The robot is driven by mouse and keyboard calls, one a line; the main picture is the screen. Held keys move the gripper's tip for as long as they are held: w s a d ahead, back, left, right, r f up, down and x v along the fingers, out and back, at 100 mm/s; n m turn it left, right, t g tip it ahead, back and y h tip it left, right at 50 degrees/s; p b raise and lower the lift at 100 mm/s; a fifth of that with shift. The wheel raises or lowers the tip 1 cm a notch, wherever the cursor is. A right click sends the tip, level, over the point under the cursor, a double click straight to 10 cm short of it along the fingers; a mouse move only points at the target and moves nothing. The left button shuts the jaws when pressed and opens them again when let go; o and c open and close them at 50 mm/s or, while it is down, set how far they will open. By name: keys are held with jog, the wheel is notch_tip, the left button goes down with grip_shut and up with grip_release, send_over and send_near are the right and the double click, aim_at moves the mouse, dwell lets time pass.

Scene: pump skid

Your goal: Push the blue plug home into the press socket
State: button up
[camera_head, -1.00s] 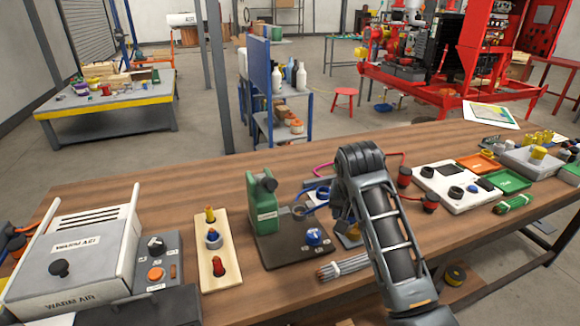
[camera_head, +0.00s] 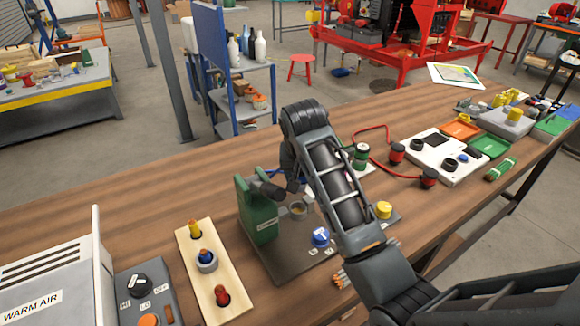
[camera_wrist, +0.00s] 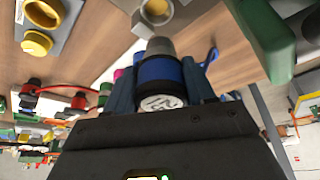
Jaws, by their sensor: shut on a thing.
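My gripper (camera_wrist: 160,75) is shut on the blue plug (camera_wrist: 160,72), which has a blue band, a grey tip and a pale marked end. In the wrist view the tip points toward a grey ring, apparently the press socket (camera_wrist: 153,20), and looks apart from it. In the head view my gripper (camera_head: 291,178) is beside the green press (camera_head: 258,215), near and above its grey ring socket (camera_head: 298,211). The plug cannot be made out in the head view. The exact gap and alignment are unclear.
A blue knob (camera_head: 320,237) and a yellow knob (camera_head: 384,210) are near the press. To its left are a wooden block (camera_head: 212,285) with several coloured pegs and a warm air box (camera_head: 45,285). A red cable (camera_head: 372,140) and a white panel (camera_head: 440,158) are at right.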

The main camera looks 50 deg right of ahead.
aim_at(300, 191)
jog(key=shift+w, duration=0.3)
jog(key=shift+f, duration=2.7)
jog(key=shift+s+a, duration=0.1)
jog(key=shift+s+a+g+y, duration=0.2)
jog(key=shift+s+g+y, duration=0.1)
jog(key=shift+g, duration=0.2)
jog(key=shift+w+d, duration=0.15)
jog(key=shift+w, duration=0.1)
jog(key=shift+f+b, duration=0.55)
jog(key=shift+f, duration=1.15)
